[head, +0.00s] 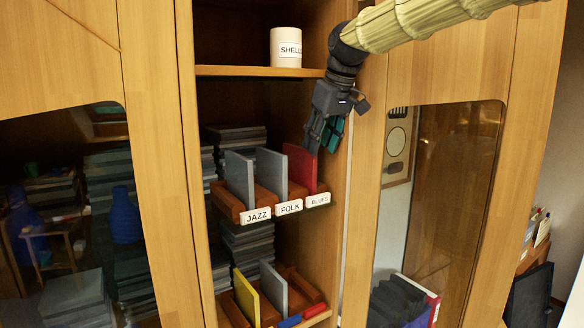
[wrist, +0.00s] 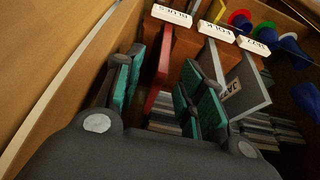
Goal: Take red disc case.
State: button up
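The red disc case (head: 300,167) stands upright in the wooden rack on the middle shelf, behind the label "BLUES" (head: 318,200). My gripper (head: 324,140) is above and just right of it in the head view, pointing down. In the wrist view the red case (wrist: 161,62) shows between and beyond the green-padded fingers of my gripper (wrist: 160,98). The fingers are apart, with nothing held. I cannot tell whether the nearer finger touches the case.
Grey cases (head: 240,178) stand left of the red one behind "JAZZ" (head: 256,215) and "FOLK" (head: 289,207). A shelf board (head: 260,71) with a white canister (head: 286,47) is above. The cabinet's side wall is close on the right. A yellow case (head: 246,297) stands below.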

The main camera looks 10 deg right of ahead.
aim_at(312, 166)
jog(key=shift+a+p+x, duration=0.15)
jog(key=shift+p+x, duration=0.5)
jog(key=shift+x, duration=0.25)
jog(key=shift+a+p+x, duration=0.2)
jog(key=shift+p+x, duration=0.4)
jog(key=shift+x, duration=0.3)
jog(key=shift+p+x, duration=1.05)
jog(key=shift+x, duration=0.95)
jog(key=shift+d, duration=0.15)
jog(key=shift+s, duration=0.1)
jog(key=c, duration=0.3)
grip_shut()
